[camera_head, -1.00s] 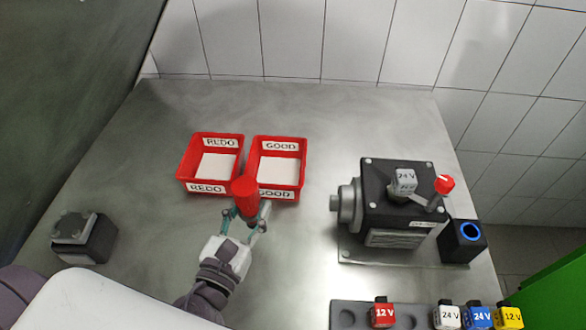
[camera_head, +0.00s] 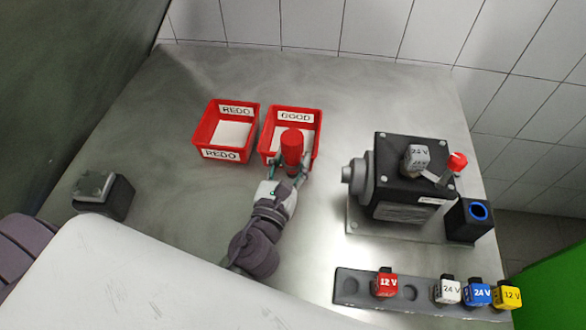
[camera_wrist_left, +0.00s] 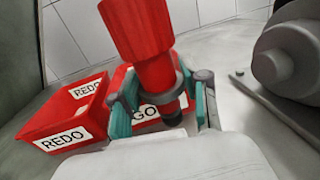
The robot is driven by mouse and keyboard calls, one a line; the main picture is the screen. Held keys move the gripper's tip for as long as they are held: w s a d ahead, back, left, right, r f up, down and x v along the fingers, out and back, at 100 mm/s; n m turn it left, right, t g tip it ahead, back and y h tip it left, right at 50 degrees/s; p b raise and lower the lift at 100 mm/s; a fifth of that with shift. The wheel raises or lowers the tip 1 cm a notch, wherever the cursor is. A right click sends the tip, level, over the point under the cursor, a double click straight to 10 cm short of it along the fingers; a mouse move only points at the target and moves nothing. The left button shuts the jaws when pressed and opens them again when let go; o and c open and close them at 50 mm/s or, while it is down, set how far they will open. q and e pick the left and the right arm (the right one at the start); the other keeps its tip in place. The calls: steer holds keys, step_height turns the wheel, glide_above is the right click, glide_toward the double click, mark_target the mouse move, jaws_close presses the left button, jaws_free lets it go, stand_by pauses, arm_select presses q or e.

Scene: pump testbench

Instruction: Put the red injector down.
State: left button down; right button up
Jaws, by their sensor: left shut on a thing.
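The red injector (camera_head: 292,150) is upright in my left gripper (camera_head: 290,174), which is shut on it. In the head view it shows in front of the red GOOD tray (camera_head: 317,148) and hides part of that tray's front wall. In the left wrist view the injector (camera_wrist_left: 150,50) stands between the teal fingers (camera_wrist_left: 162,108), with its dark lower end below them. The GOOD tray is behind it there, its label partly covered. I cannot tell how high the injector is above the tray. My right gripper is not in view.
The red REDO tray (camera_head: 198,137) stands left of the GOOD tray. A rack (camera_head: 349,287) holds several voltage blocks. A dark box (camera_head: 104,196) sits at the left. The back of the table is clear.

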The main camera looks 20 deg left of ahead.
mark_target(291, 176)
arm_select(q)
steer(key=shift+w, duration=0.2)
steer(key=shift+f, duration=0.25)
step_height(291, 176, down, 3)
steer(key=shift+s+r+b, duration=0.1)
steer(key=shift+b, duration=0.85)
steer(key=shift+f, duration=0.45)
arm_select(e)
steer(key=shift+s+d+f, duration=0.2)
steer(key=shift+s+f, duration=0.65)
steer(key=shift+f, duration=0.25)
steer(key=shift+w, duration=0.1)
arm_select(q)
steer(key=shift+f+b, duration=0.15)
steer(key=shift+b, duration=0.15)
steer(key=c, duration=0.6)
jaws_free()
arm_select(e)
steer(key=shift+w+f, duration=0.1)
